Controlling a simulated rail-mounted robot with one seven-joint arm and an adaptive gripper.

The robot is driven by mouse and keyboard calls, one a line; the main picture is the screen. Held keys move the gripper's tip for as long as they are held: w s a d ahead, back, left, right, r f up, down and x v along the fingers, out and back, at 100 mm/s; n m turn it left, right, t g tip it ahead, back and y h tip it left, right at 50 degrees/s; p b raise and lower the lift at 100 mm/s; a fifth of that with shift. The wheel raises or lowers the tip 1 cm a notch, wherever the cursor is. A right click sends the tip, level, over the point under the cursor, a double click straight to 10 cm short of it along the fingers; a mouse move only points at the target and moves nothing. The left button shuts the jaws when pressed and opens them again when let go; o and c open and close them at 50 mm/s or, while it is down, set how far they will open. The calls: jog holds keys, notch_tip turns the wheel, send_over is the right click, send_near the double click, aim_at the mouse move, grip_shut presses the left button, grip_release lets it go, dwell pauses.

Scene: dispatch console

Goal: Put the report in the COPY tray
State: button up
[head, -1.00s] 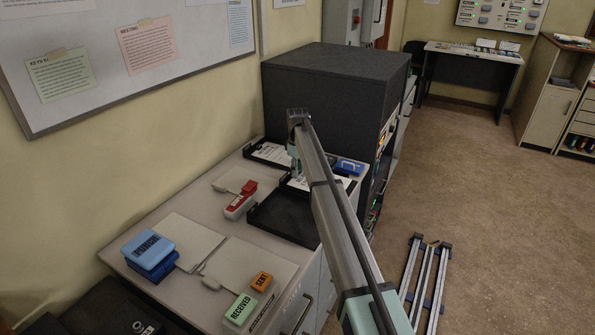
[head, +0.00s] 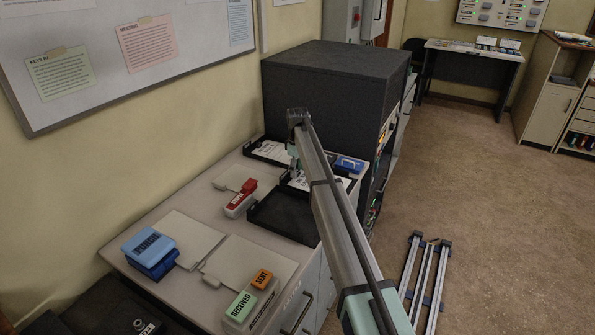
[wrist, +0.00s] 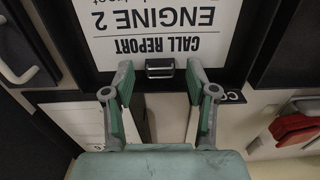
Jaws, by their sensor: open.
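The report (wrist: 155,22) is a white sheet headed "CALL REPORT ENGINE 2", upside down in the wrist view, lying in a black tray. A small dark clip-like handle (wrist: 160,68) stands at its near edge. My gripper (wrist: 160,78) is open and empty, one finger on each side of this handle; I cannot tell whether they touch it. A label beginning "CO" (wrist: 236,97) shows at a black tray (wrist: 288,55) on the right, its remaining letters hidden. In the head view my arm hides most of my gripper, above the trays at the desk's far end.
An empty black tray (head: 283,219) lies on the desk beside a red-topped stapler (head: 240,197). A paper-filled tray (head: 262,156) lies behind, against the dark cabinet (head: 325,85). Blue, green and orange stamps and pale folders cover the near desk.

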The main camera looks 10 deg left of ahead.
notch_tip(320, 180, up, 12)
jog(key=b, duration=0.2)
jog(key=shift+f, duration=0.15)
jog(key=s+d+f+m+p, duration=0.1)
jog(key=s+d+f, duration=0.2)
jog(key=s+d, duration=0.35)
jog(key=s+d+f+m+h+p, duration=0.1)
jog(key=s+d+f+m+p, duration=0.2)
jog(key=d, duration=0.7)
jog(key=s+d+f, duration=0.2)
jog(key=s+d, duration=0.5)
jog(key=d, duration=0.1)
jog(key=s+d+f+m+g+b, duration=0.1)
jog(key=s+d+f+m+g, duration=0.1)
jog(key=s+f, duration=1.4)
jog(key=s+d+f+m+g+b, duration=0.1)
jog(key=s+d+f+m+g, duration=0.15)
jog(key=s+f, duration=1.3)
jog(key=s+f+m, duration=0.1)
jog(key=s+f, duration=0.4)
jog(key=s, duration=0.4)
jog(key=s+f+m+g+b, duration=0.1)
jog(key=s+f+m, duration=0.1)
jog(key=s+f, duration=0.3)
jog(key=s+f+m+g+y+b, duration=0.1)
jog(key=s+f, duration=0.5)
jog(key=s, duration=0.8)
jog(key=shift+a+m, duration=0.3)
jog(key=shift+m, duration=0.15)
